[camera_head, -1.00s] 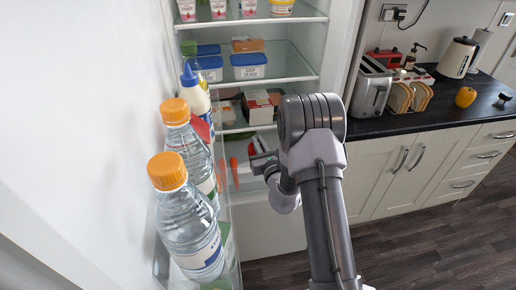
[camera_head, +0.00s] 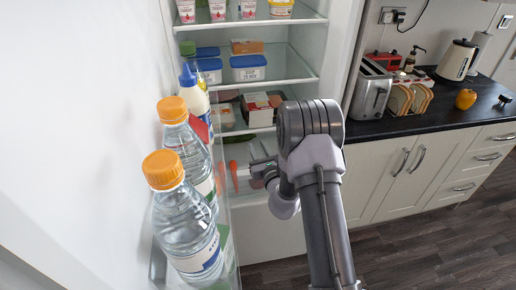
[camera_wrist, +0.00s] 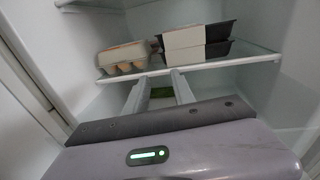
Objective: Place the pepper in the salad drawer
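A yellow pepper (camera_head: 465,99) stands on the dark worktop at the right, well away from my gripper. The salad drawer (camera_head: 250,196) is low in the open fridge, below the shelves; an orange carrot-like thing (camera_head: 233,176) shows there. My gripper (camera_head: 258,168) is at the drawer's opening, partly hidden by my arm. In the wrist view the two pale fingers (camera_wrist: 159,88) are apart, with nothing clearly held. Something green (camera_wrist: 161,92) shows beyond them, low under a glass shelf; I cannot tell what it is.
Fridge shelves above hold an egg box (camera_wrist: 122,58), a dark tray with a pale sleeve (camera_wrist: 197,42) and blue-lidded tubs (camera_head: 248,68). Orange-capped bottles (camera_head: 186,225) fill the door at the left.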

